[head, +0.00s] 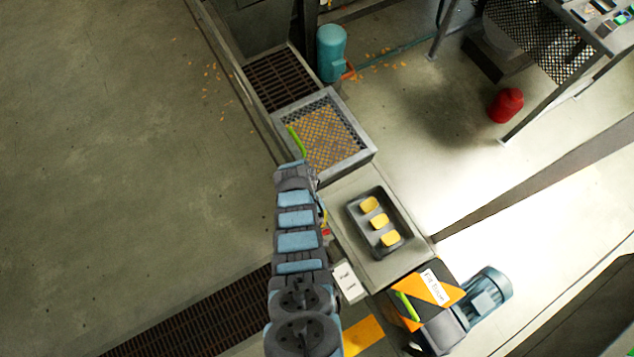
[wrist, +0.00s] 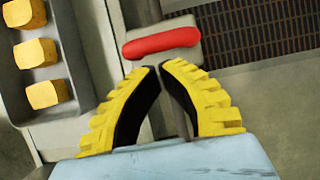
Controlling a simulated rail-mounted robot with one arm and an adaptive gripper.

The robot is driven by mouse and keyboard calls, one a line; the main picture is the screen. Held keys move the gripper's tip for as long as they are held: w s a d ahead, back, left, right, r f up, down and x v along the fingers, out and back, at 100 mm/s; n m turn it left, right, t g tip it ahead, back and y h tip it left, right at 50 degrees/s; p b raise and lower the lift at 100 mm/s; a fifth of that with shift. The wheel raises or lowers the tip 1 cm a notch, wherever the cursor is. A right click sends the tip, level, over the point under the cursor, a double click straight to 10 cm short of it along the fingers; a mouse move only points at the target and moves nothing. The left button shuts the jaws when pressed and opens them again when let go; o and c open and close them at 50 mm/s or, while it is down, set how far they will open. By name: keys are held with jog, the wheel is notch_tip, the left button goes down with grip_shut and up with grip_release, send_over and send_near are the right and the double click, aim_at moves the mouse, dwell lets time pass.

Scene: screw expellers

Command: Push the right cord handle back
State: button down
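A red handle (wrist: 162,41), rounded and bar-shaped, lies across a grey block in the wrist view. A small red patch (head: 326,233) beside my arm in the head view looks like the same handle. My gripper (wrist: 159,67) has yellow ribbed fingers with dark inner pads. Their tips are drawn together with only a sliver between them and nothing held. The tips are just short of the handle in the picture; I cannot tell whether they touch it. In the head view my arm hides most of the gripper. No cord is clearly visible.
A dark tray (head: 355,214) with yellow blocks sits on the grey bench. A mesh-covered box (head: 370,157) with a green handle (head: 297,141) stands beyond it. A white label (head: 348,282) sits beside my arm.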

jog(key=shift+s, duration=0.1)
jog(key=shift+s+d+r+p, duration=0.25)
jog(key=shift+s+p, duration=0.25)
jog(key=shift+p, duration=0.25)
jog(key=shift+s+d+f+p, duration=0.2)
jog(key=shift+s+d+p, duration=0.1)
jog(key=shift+s, duration=0.1)
jog(key=shift+w+f, duration=0.1)
jog(key=shift+w+a+f+b, duration=0.2)
jog(key=shift+w+b, duration=0.1)
jog(key=shift+b, duration=0.2)
jog(key=w+a+r+p, duration=0.1)
jog(key=w+a+r, duration=0.3)
jog(key=w+r, duration=0.2)
notch_tip(320, 180, up, 3)
jog(key=shift+w+f, duration=0.15)
jog(key=shift+w, duration=0.1)
